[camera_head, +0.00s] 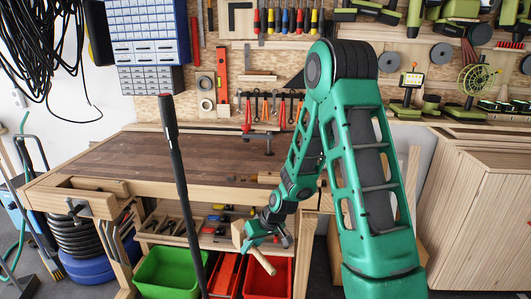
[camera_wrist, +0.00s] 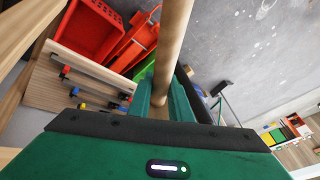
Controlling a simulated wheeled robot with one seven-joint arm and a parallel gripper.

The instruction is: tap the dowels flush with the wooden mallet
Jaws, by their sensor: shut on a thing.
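My gripper (camera_head: 252,238) is below the front edge of the wooden workbench (camera_head: 165,158), in front of its lower shelf. It is shut on a wooden mallet (camera_head: 263,262), whose pale handle slants down to the right and whose head appears to be the block at the gripper's left. In the wrist view a round wooden handle (camera_wrist: 172,45) runs between the green fingers of my gripper (camera_wrist: 160,102). A small wooden block (camera_head: 269,178) lies near the bench's front edge at the right. I cannot make out any dowels.
A green bin (camera_head: 168,272) and red bins (camera_head: 267,278) stand under the bench. Clamps and tools lie on the lower shelf (camera_head: 160,236). A dark upright pole (camera_head: 178,150) crosses the view. Most of the benchtop is clear. A slatted wooden cabinet (camera_head: 480,215) stands at the right.

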